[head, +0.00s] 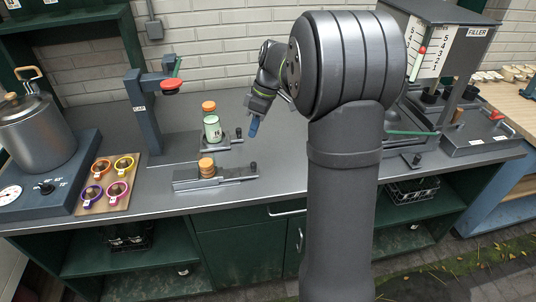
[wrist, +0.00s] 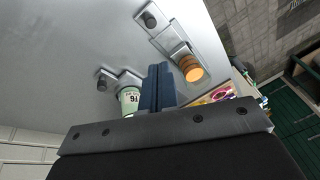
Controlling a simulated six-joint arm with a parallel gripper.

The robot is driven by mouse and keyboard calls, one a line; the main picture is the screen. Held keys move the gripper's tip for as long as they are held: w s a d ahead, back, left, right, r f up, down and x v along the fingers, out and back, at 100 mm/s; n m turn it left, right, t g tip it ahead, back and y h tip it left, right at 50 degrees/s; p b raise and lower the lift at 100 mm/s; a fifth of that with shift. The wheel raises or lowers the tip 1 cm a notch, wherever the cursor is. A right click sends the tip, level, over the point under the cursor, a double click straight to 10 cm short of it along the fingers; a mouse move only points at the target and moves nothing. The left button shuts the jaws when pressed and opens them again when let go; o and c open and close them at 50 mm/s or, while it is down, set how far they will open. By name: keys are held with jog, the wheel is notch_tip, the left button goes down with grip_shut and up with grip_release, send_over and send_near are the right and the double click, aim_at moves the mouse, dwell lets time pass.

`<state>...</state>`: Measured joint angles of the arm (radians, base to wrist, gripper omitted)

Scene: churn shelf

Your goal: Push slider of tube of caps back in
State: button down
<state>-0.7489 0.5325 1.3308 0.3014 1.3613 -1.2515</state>
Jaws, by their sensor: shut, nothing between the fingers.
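A short stack of orange caps (head: 207,168) stands on a low grey metal base (head: 185,181) near the bench's front edge. I take this as the tube of caps. In the wrist view the caps (wrist: 191,70) sit at one end of the base and the knob (wrist: 150,20) at the other, with a gap between. My gripper (head: 254,125) has blue fingers, shut and empty. It hangs above the bench, behind and right of the caps, touching nothing I can see. Its fingers (wrist: 158,88) point down toward the bench.
A pale green-labelled jar (head: 212,131) stands on a second small base with its own knob (head: 238,133), left of my gripper. A dark post with a red head (head: 172,85), a tray of coloured cups (head: 108,182) and a metal pot (head: 38,130) stand further left.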

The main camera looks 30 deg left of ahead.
aim_at(230, 170)
jog(key=w+d+f+m+g+y, duration=0.1)
jog(key=w+d+f+m+y, duration=0.4)
jog(key=w+d, duration=0.4)
jog(key=shift+m+h, duration=0.5)
jog(key=shift+m, duration=0.2)
jog(key=x, duration=0.6)
jog(key=s+a+r+x, duration=0.1)
jog(key=x, duration=0.2)
jog(key=shift+f, duration=0.2)
jog(key=s, duration=0.2)
jog(key=shift+s+a+r, duration=0.15)
jog(key=shift+s+a, duration=0.1)
jog(key=shift+a, duration=0.15)
jog(key=shift+s+a, duration=0.2)
jog(key=shift+s, duration=0.4)
jog(key=shift+s+a, duration=0.1)
jog(key=s+a, duration=0.5)
jog(key=shift+s+a, duration=0.15)
